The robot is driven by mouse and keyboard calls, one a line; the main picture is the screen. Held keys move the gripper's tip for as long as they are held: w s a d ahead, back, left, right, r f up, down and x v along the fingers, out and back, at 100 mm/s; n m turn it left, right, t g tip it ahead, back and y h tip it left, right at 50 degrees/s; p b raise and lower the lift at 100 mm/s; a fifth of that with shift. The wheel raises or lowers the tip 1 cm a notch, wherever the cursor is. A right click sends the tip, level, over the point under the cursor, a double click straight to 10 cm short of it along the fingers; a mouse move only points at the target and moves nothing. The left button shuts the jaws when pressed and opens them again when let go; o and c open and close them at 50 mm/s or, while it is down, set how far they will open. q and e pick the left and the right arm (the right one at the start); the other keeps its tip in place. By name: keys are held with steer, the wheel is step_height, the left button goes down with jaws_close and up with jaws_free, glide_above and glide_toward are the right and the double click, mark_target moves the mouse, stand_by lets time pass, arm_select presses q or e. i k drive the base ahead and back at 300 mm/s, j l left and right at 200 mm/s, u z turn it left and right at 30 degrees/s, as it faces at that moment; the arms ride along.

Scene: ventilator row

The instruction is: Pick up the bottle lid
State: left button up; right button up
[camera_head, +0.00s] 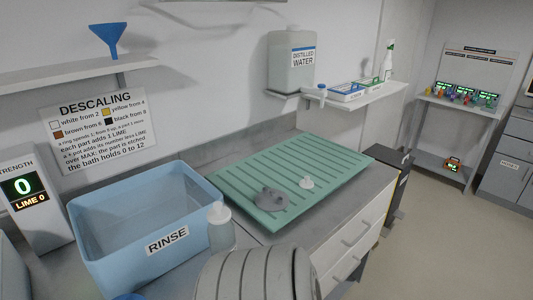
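A small white piece with a raised middle (306,183), which looks like a lid, lies on the green ribbed mat (340,155). A grey round piece with a knob (271,200) lies to its left on the same mat. A translucent bottle (221,236) with a white top (219,211) stands at the right side of the rinse tub. I cannot tell whether that top is a separate lid. Neither of my grippers is in view.
The blue RINSE tub (150,262) fills the left of the counter. A large grey ribbed round body (255,277) is at the front, cut off below. The mat's right part is clear.

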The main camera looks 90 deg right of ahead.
mark_target(305, 183)
steer(key=z, duration=0.5)
steer(key=l+z, duration=0.1)
steer(key=z, duration=0.4)
steer(key=l+z, duration=0.1)
steer(key=z, duration=0.85)
steer(key=l+z, duration=0.15)
steer(key=z, duration=0.85)
steer(key=u, duration=2.85)
steer(key=k+l+u, duration=0.2)
steer(key=k+l, duration=1.45)
steer(key=l, duration=0.1)
